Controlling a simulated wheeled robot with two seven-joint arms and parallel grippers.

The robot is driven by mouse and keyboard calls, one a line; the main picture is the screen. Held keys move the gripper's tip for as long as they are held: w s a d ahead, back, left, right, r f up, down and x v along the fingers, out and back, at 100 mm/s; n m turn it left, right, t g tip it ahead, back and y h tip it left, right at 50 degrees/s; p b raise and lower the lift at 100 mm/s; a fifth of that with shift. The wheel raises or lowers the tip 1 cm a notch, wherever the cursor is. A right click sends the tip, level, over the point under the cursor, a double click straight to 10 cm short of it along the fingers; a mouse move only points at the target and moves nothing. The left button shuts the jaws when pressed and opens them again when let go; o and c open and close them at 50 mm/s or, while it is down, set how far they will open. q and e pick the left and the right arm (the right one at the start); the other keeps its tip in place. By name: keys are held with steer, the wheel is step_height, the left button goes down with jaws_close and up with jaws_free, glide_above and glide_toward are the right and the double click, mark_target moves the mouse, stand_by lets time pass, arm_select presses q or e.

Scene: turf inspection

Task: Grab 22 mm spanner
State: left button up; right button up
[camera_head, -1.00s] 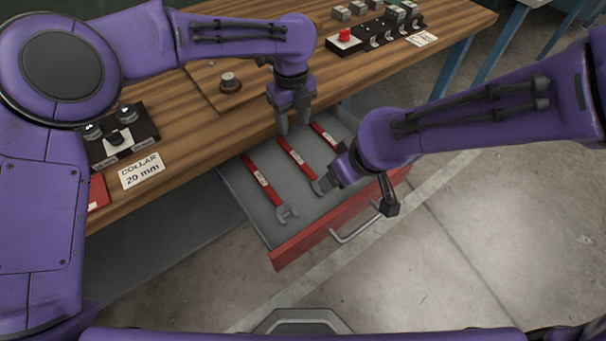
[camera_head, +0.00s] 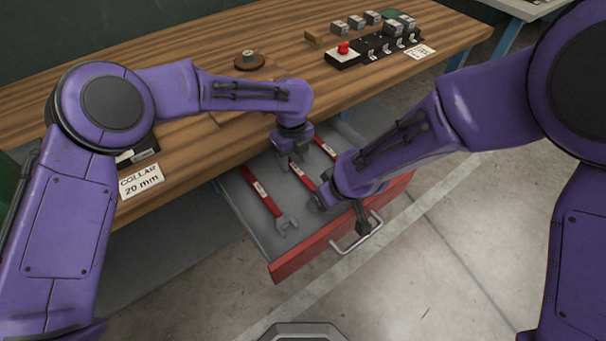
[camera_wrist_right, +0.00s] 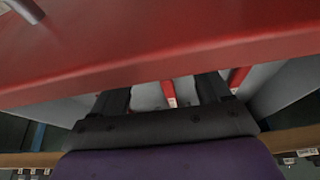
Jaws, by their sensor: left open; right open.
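A red-and-grey left spanner (camera_head: 263,191), a middle spanner (camera_head: 300,175) and a right spanner (camera_head: 326,149) lie in the open drawer (camera_head: 315,243). Their size marks are too small to read. My left gripper (camera_head: 290,164) is open and points down at the back end of the middle spanner's handle. I cannot tell whether it touches it. My right gripper (camera_head: 318,201) is open near the front end of the middle spanner and partly hides it. In the right wrist view its fingers (camera_wrist_right: 163,90) stand apart, with red handles between and beside them, behind the drawer front.
The wooden bench (camera_head: 290,60) stands above and behind the drawer. It holds a black fixture with a red button (camera_head: 343,48), metal blocks (camera_head: 356,21), a round knob piece (camera_head: 249,59) and a "COLLAR 20 mm" card (camera_head: 141,180). The floor right of the drawer is clear.

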mark_target(294, 165)
arm_select(q)
steer(key=shift+f, duration=0.6)
arm_select(e)
steer(key=shift+w+a+f, duration=0.1)
steer(key=shift+w+f, duration=0.1)
steer(key=shift+f, duration=0.35)
arm_select(q)
jaws_close()
arm_select(e)
steer(key=c, duration=1)
steer(key=shift+c, duration=1.4)
arm_select(q)
steer(key=shift+r, duration=0.15)
arm_select(e)
steer(key=shift+r, duration=0.15)
